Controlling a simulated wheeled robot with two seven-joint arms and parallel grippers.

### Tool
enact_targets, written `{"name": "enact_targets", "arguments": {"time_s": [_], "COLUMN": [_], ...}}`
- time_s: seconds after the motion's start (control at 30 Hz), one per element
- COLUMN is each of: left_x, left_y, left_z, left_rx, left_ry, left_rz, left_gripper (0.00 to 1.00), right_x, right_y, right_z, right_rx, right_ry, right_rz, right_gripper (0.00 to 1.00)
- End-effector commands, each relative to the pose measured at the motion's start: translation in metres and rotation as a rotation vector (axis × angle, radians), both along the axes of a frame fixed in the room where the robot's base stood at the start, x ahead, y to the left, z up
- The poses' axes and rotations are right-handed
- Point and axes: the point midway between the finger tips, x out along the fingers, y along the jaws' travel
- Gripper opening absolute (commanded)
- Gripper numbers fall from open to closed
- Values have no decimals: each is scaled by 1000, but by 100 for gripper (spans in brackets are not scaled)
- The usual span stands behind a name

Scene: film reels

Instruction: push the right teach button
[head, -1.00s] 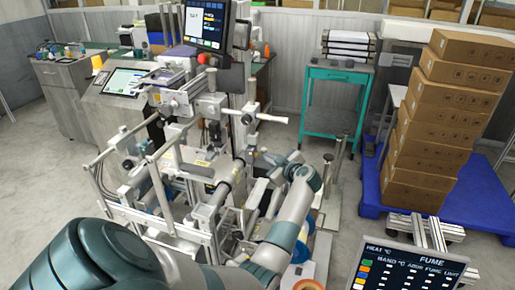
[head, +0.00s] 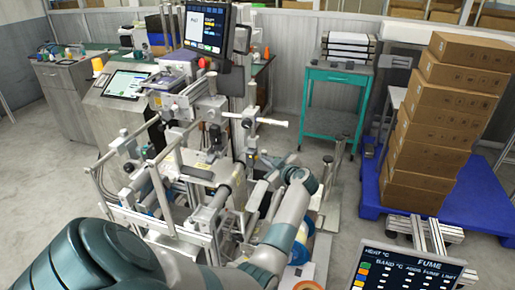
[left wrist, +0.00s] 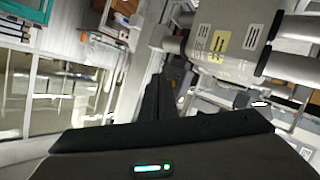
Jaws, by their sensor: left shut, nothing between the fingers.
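The machine (head: 200,172) with rails and rollers stands in the middle of the head view. I cannot make out a teach button on it. My left gripper (head: 262,158) is at the machine's right side, low beside its rollers and brackets; its fingertips are small and partly lost among dark parts. In the left wrist view, the dark fingers (left wrist: 155,97) are together and empty. Beyond them is a grey machine housing (left wrist: 225,38) with a yellow label and white labels. I cannot tell whether the fingertips touch anything. My right gripper is not in view.
A monitor (head: 208,30) stands above the machine, with a red knob (head: 203,62) below it. A teal cart (head: 335,100) is behind. Stacked cartons (head: 430,140) stand on a blue pallet (head: 480,205) at right. A heat and fume panel (head: 405,272) is at bottom right.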

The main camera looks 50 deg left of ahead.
Motion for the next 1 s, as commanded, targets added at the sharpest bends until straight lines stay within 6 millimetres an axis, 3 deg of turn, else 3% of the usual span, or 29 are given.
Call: {"name": "enact_targets", "arguments": {"time_s": [1.0], "left_x": [-2], "left_y": [3], "left_z": [0], "left_rx": [0], "left_ry": [1], "left_rz": [1], "left_gripper": [0], "right_x": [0], "right_y": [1], "right_z": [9], "right_rx": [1], "right_ry": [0], "right_rz": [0], "right_gripper": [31]}}
